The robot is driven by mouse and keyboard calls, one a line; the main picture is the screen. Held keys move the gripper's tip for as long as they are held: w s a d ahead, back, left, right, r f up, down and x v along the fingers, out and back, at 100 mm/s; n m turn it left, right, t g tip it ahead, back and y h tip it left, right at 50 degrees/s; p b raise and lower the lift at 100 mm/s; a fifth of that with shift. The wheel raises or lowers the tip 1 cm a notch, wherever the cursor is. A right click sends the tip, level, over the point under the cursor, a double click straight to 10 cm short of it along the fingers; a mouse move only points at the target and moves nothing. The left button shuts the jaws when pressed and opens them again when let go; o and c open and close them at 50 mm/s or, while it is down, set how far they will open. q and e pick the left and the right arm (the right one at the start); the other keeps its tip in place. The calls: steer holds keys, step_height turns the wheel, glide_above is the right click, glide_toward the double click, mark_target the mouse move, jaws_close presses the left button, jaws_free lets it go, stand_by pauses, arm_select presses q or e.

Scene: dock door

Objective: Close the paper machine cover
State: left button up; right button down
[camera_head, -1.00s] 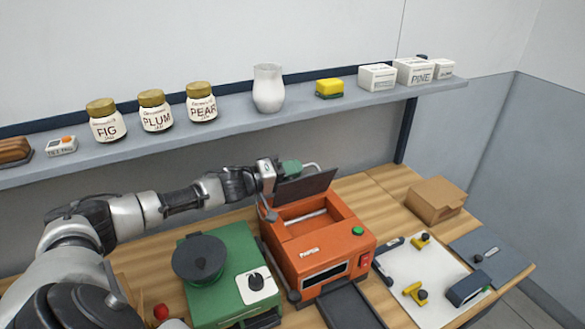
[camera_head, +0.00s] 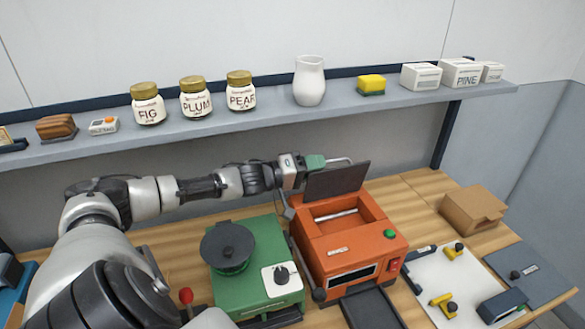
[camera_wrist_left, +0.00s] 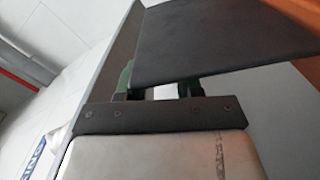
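The orange paper machine (camera_head: 345,248) stands on the wooden bench with its dark cover (camera_head: 337,181) raised steeply at the back. The open bay and a pale roller inside show. My left gripper (camera_head: 328,162) is behind the cover's upper left edge, its green-padded fingers apart with nothing seen between them. In the left wrist view the cover (camera_wrist_left: 220,40) fills the upper right, in front of the fingers (camera_wrist_left: 160,88), and hides their tips. I cannot tell whether they touch it. My right gripper is not in view.
A green machine (camera_head: 250,268) with a black round top stands left of the orange one. A cardboard box (camera_head: 472,210) and a white board (camera_head: 450,285) with yellow parts lie to the right. The shelf (camera_head: 280,112) with jars and a white vase (camera_head: 309,80) runs above.

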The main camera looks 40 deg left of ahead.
arm_select(q)
steer(key=v, duration=0.7)
steer(key=shift+s+a, duration=0.2)
steer(key=shift+s, duration=0.05)
steer(key=shift+f, duration=0.1)
stand_by(0.5)
